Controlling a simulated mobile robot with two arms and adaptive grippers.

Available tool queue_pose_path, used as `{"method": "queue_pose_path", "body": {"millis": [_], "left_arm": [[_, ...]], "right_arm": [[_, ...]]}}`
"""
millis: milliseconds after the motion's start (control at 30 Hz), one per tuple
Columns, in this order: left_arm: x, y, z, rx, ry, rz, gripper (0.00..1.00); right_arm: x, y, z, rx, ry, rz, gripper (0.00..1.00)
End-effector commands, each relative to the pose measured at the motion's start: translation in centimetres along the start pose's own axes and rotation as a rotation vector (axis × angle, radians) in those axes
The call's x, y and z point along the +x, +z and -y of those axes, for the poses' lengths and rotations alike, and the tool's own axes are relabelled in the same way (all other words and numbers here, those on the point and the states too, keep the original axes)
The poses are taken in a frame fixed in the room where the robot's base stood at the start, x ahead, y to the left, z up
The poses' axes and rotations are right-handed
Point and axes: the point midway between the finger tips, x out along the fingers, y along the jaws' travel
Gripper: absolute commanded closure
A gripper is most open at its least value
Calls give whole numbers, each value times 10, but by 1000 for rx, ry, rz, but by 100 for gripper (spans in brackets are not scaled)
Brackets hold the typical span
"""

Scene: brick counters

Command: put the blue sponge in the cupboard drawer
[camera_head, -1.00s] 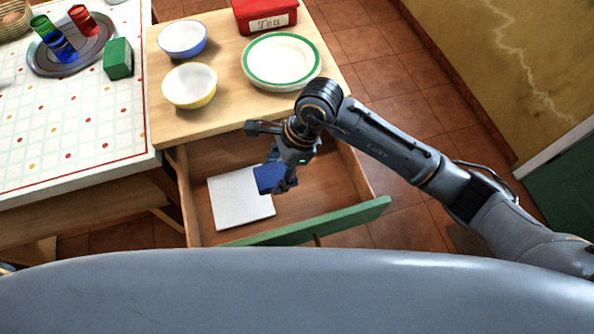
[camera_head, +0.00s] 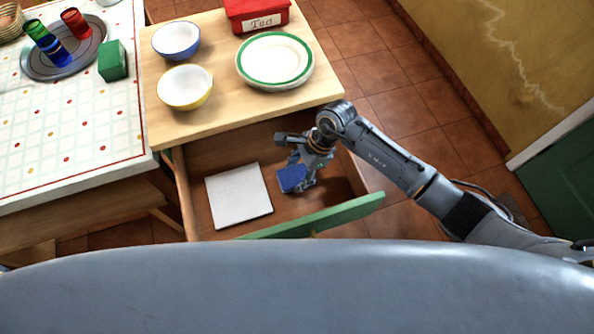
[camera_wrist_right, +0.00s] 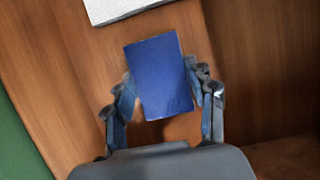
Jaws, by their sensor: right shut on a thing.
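The blue sponge (camera_head: 291,179) is between the fingers of my right gripper (camera_head: 306,179), over the right part of the open drawer (camera_head: 215,148). In the right wrist view the blue sponge (camera_wrist_right: 160,77) sits between both fingers of the right gripper (camera_wrist_right: 163,100), with the wooden drawer floor (camera_wrist_right: 235,60) behind it. The gripper is shut on the sponge. Whether the sponge touches the drawer floor I cannot tell. My left gripper is not in view.
A white flat item (camera_head: 238,195) lies in the drawer, left of the sponge. The drawer's green front (camera_head: 330,215) is at the near side. Bowls (camera_head: 185,88), a green-rimmed plate (camera_head: 274,60) and a red tin (camera_head: 256,14) stand on the cupboard top. A green sponge (camera_head: 112,61) is on the left table.

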Motion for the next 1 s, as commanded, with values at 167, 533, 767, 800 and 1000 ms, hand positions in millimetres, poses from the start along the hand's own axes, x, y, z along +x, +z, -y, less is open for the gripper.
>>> {"method": "queue_pose_path", "body": {"millis": [167,533,767,800,1000], "left_arm": [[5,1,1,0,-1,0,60],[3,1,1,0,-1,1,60],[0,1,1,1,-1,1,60],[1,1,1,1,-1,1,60],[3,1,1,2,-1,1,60]], "right_arm": [[4,-2,0,0,0,0,72],[2,-1,0,0,1,0,22],[-11,-1,1,-1,-2,-2,22],[-18,-1,1,-2,-3,-2,22],[-62,-1,1,-2,-3,-3,22]]}}
